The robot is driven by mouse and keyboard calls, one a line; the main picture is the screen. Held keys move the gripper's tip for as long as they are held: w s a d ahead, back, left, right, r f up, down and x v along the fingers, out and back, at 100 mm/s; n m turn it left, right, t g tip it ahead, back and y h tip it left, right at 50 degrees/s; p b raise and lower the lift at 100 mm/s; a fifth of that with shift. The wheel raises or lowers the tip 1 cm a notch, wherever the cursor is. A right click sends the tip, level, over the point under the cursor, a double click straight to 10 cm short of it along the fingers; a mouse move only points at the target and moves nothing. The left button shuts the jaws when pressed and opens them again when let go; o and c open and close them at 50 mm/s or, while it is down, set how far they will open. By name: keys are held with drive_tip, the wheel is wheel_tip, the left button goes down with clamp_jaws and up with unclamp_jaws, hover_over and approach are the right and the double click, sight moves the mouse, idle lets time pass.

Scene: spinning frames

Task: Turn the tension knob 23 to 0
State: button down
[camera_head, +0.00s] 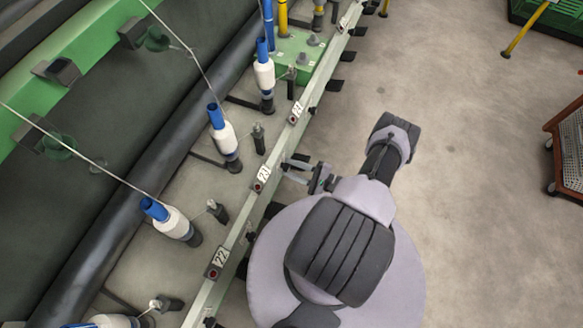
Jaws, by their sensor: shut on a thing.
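My gripper (290,168) reaches left from my arm to the outer side of the pale rail. Its two fingers are closed around the tension knob beside the middle number plate (262,176), which seems to read 23. The fingers cover most of this knob, so its setting cannot be read. A red dot shows at the lower end of the plate.
The pale rail (237,232) runs diagonally past plate 22 (220,256) and another plate (296,112). White bobbins with blue tops (224,137) stand behind it, with threads above. Bare floor (470,170) lies to the right; a cart (572,150) stands at the right edge.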

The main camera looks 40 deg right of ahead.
drive_tip(key=shift+n, duration=0.5)
drive_tip(key=c, duration=1.1)
unclamp_jaws()
drive_tip(key=shift+o, duration=0.2)
drive_tip(key=v, duration=1.7)
drive_tip(key=shift+s+p, duration=0.25)
drive_tip(key=shift+p, duration=0.2)
drive_tip(key=shift+d, duration=0.15)
